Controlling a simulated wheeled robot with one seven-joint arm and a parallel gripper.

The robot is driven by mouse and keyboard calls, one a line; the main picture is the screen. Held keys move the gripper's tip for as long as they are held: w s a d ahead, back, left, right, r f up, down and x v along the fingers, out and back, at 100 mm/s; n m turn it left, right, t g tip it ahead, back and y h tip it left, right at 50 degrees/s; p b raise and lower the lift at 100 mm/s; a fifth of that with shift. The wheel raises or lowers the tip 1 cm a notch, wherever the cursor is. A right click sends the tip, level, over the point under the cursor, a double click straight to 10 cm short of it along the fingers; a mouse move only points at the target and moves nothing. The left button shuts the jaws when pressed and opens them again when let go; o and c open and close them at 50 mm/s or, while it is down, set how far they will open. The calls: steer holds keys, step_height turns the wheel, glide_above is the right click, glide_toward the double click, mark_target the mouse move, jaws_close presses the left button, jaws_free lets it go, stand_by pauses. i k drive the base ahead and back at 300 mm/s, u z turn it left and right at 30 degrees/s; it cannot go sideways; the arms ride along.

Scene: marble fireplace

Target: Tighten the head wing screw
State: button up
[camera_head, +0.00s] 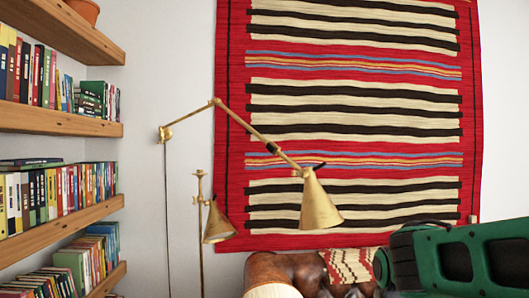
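A brass lamp hangs from a jointed arm on the wall. Its cone-shaped head (320,205) points down in front of the red striped rug. A small dark piece (319,166) sticks out to the right at the joint just above the head. It may be the head wing screw, but it is too small to tell its shape or how tight it sits. Another dark knob (272,147) sits partway along the lower arm section.
A second brass lamp (217,221) stands left of the first, on a thin upright pole. Wooden shelves with books (60,122) line the left wall. The wall between shelves and lamps is bare.

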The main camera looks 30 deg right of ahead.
mark_target(295, 173)
steer(key=z, duration=2)
steer(key=k, duration=1.05)
steer(key=u, duration=1.3)
steer(key=i, duration=1)
